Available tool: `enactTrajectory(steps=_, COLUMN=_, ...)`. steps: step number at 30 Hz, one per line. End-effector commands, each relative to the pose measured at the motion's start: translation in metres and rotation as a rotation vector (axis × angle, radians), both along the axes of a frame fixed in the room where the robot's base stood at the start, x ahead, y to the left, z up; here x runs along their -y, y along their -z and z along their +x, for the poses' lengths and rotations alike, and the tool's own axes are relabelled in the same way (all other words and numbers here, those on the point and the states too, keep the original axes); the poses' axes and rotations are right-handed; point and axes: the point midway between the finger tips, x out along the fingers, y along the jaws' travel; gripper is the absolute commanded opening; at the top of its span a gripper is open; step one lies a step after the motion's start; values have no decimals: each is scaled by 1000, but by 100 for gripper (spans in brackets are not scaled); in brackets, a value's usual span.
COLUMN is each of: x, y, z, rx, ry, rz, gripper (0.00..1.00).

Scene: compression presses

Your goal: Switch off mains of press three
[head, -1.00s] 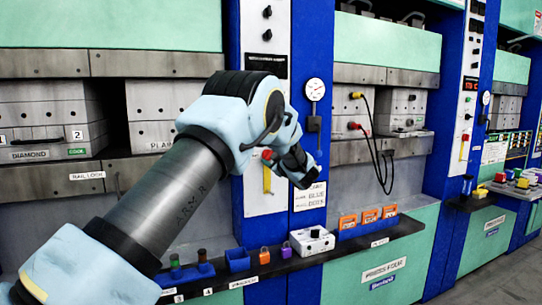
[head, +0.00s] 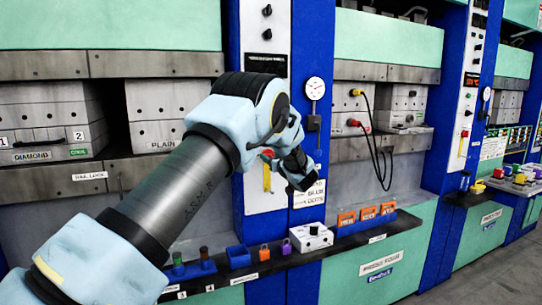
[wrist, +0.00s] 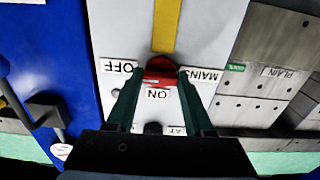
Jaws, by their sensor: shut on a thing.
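The mains switch has a red knob (wrist: 160,70) on a yellow strip (wrist: 165,25), set in a white panel. In the wrist view the knob lies right beside the ON label (wrist: 158,95), with the OFF label (wrist: 119,66) to the left and the MAINS label (wrist: 202,76) to the right. My gripper (wrist: 159,82) has its two green fingers on either side of the red knob and is shut on it. In the head view the red knob (head: 267,153) shows at the top of its yellow strip; my arm hides the jaws.
A blue column carries a round gauge (head: 315,88) to the right of the panel. Below, a dark ledge holds padlocks (head: 264,254), a white box (head: 311,238) and orange blocks (head: 367,214). Black cables (head: 379,155) hang at the right-hand press.

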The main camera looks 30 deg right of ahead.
Motion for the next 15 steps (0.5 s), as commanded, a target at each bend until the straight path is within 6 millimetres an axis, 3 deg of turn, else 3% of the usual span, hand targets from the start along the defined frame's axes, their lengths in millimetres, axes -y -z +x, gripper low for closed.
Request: enactTrajectory(steps=15, x=0, y=2, z=0, rx=2, ry=0, rz=35, gripper=0)
